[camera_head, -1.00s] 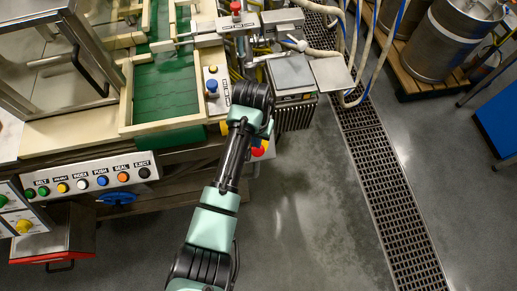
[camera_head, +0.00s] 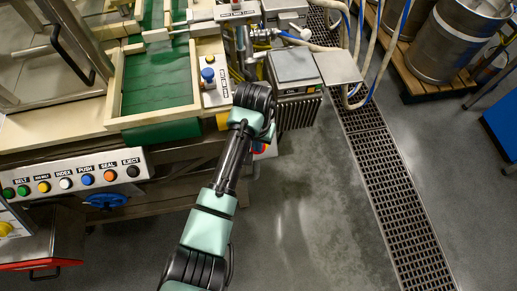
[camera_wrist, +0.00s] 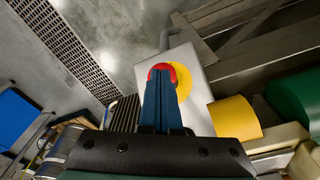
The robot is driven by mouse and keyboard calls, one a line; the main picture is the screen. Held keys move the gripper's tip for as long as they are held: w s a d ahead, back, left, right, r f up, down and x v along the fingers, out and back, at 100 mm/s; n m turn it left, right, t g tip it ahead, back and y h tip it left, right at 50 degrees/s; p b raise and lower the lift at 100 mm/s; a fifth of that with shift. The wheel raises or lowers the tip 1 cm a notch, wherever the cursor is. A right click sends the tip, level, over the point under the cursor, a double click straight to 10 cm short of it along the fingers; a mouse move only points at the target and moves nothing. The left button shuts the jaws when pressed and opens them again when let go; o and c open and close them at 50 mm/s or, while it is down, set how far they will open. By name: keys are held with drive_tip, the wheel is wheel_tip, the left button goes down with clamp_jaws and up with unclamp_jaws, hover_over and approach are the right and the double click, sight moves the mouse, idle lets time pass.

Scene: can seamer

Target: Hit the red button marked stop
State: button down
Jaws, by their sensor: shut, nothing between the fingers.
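In the wrist view a round red button (camera_wrist: 164,65) sits on a yellow disc (camera_wrist: 184,82) on a pale box (camera_wrist: 196,68). No stop marking is readable on it. My gripper (camera_wrist: 160,72) has its blue fingers together with nothing between them. The fingertips overlap the lower part of the red button in the picture. I cannot tell whether they touch it. In the head view my arm's end covers most of this box, and only a small red patch (camera_head: 261,148) shows beside it. My fingers are hidden there.
A panel (camera_head: 75,178) with several coloured buttons, including BELT, INDEX, PUSH, SEAL and EJECT, is at the left. A blue button (camera_head: 208,75) stands on a white box above my arm. A floor grate (camera_head: 385,170) and open floor lie to the right.

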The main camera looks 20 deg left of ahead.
drive_tip(key=shift+f+b, duration=0.6)
drive_tip(key=shift+f, duration=0.3)
drive_tip(key=shift+s+r+p, duration=0.15)
drive_tip(key=shift+r+p, duration=0.2)
drive_tip(key=shift+p, duration=0.15)
drive_tip(key=s+p, duration=0.1)
drive_tip(key=p, duration=0.1)
drive_tip(key=s+p, duration=0.1)
drive_tip(key=shift+s+d+r+p, duration=0.1)
drive_tip(key=shift+s+r+p, duration=0.25)
drive_tip(key=shift+s, duration=0.05)
wheel_tip(320, 180, up, 13)
drive_tip(key=s, duration=0.1)
drive_tip(key=shift+b, duration=0.3)
drive_tip(key=shift+d, duration=0.1)
